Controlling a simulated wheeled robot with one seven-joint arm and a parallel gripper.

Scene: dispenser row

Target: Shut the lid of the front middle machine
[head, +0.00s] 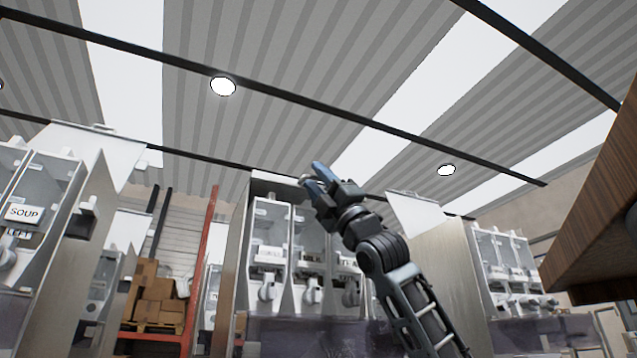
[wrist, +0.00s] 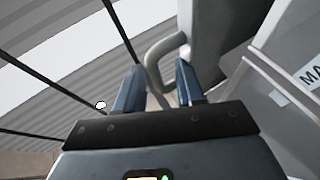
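The front middle machine (head: 245,255) is a tall metal dispenser with clear-fronted compartments and knobs. Its lid (head: 277,178) shows as a thin grey edge at the top, unlike the upright lids beside it; the wrist view shows a grey panel (wrist: 222,38) with a curved bar handle (wrist: 160,50). I cannot tell the lid's exact angle. My gripper (head: 312,172) is at the upper right front of this machine, pointing up and left. In the wrist view its blue fingers (wrist: 158,85) are apart, with the handle in line with the gap. Contact is unclear.
A left machine (head: 50,230) labelled SOUP has its lid (head: 95,145) raised. The right machine (head: 450,270) also has a raised lid (head: 412,210). A wooden overhang (head: 590,210) is at the right. Cardboard boxes (head: 155,300) sit on a red rack behind.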

